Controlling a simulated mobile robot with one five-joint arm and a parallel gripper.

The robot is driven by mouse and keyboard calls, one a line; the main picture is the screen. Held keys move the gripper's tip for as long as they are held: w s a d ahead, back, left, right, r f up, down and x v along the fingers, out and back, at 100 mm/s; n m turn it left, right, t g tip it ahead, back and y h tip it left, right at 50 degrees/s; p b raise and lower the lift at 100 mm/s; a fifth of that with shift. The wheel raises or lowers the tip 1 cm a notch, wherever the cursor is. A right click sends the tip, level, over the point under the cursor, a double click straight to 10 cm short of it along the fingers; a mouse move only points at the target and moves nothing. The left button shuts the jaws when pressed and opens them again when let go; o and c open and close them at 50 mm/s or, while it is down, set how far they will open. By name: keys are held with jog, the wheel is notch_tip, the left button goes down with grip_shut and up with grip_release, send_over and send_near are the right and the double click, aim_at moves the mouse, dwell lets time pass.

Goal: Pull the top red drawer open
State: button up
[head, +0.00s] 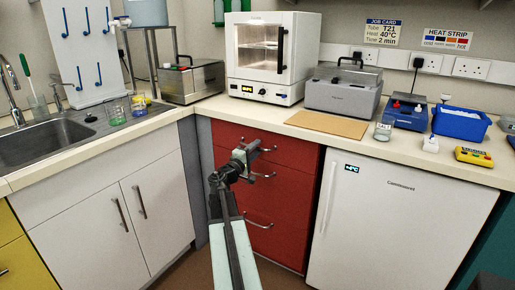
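The red drawer unit (295,206) stands under the counter, left of the white fridge. Its top red drawer (296,153) looks closed, its front flush with the unit. The top drawer's handle (268,149) is a metal bar, partly hidden by my gripper. My gripper (250,150) is in front of the top drawer, at the left part of this handle. I cannot tell whether it touches the handle or whether its fingers are open or shut. The handles of the middle drawer (264,176) and the bottom drawer (259,224) show below, the middle one partly behind my gripper.
A white fridge (391,225) stands to the right and a white cupboard (120,215) to the left. The counter (237,116) above holds a white oven (270,60), a grey bath (343,92) and a brown board (327,124). The floor before the drawers is partly hidden by my arm.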

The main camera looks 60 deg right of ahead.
jog(key=shift+d, duration=0.35)
grip_shut()
dwell(1.1)
